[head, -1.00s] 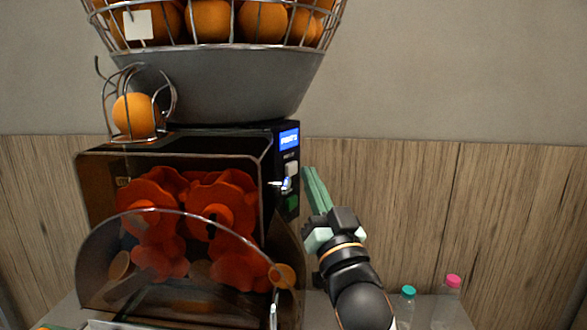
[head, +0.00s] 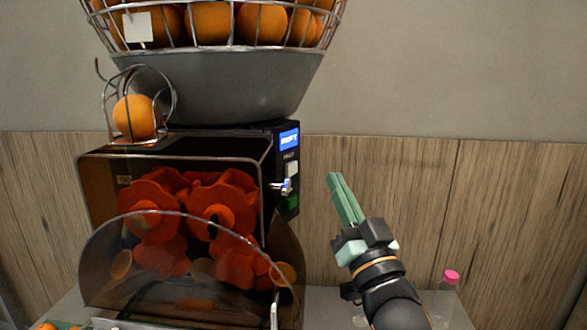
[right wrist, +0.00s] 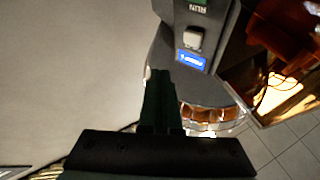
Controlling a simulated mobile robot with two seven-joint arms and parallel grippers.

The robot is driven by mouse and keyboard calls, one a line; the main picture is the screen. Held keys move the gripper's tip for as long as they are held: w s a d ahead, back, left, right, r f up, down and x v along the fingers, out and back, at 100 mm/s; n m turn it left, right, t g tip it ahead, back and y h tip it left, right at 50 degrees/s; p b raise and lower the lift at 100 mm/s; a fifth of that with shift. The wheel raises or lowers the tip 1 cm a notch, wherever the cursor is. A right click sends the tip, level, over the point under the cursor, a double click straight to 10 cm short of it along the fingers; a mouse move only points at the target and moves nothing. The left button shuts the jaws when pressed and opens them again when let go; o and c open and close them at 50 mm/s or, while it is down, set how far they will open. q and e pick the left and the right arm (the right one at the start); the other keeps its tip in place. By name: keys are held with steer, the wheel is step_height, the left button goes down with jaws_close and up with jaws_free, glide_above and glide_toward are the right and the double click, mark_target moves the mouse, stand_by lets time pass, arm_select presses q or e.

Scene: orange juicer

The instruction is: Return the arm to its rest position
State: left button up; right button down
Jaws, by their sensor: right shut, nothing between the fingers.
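My right gripper (head: 347,200) is shut and empty, with its green fingers together and pointing up and to the left. It is in the air to the right of the orange juicer (head: 190,155), apart from the juicer's control panel (head: 289,165). In the right wrist view my shut fingers (right wrist: 158,100) point toward the panel's blue display (right wrist: 191,60) and a pale button (right wrist: 195,39). My left gripper is not in view.
A wire basket of oranges (head: 210,22) tops the juicer, and one orange (head: 137,117) sits in the feeder. A pink-capped bottle (head: 449,287) stands on the counter at the right. The wall area right of the juicer is clear.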

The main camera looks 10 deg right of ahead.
steer(key=s+f+n+g, duration=0.25)
steer(key=f+g, duration=0.55)
steer(key=f, duration=2.4)
steer(key=s+f+g, duration=0.6)
steer(key=s+f, duration=1.5)
steer(key=f, duration=0.1)
steer(key=shift+s+f+n, duration=0.15)
steer(key=shift+f+n, duration=0.25)
steer(key=shift+n, duration=0.05)
steer(key=shift+d, duration=0.1)
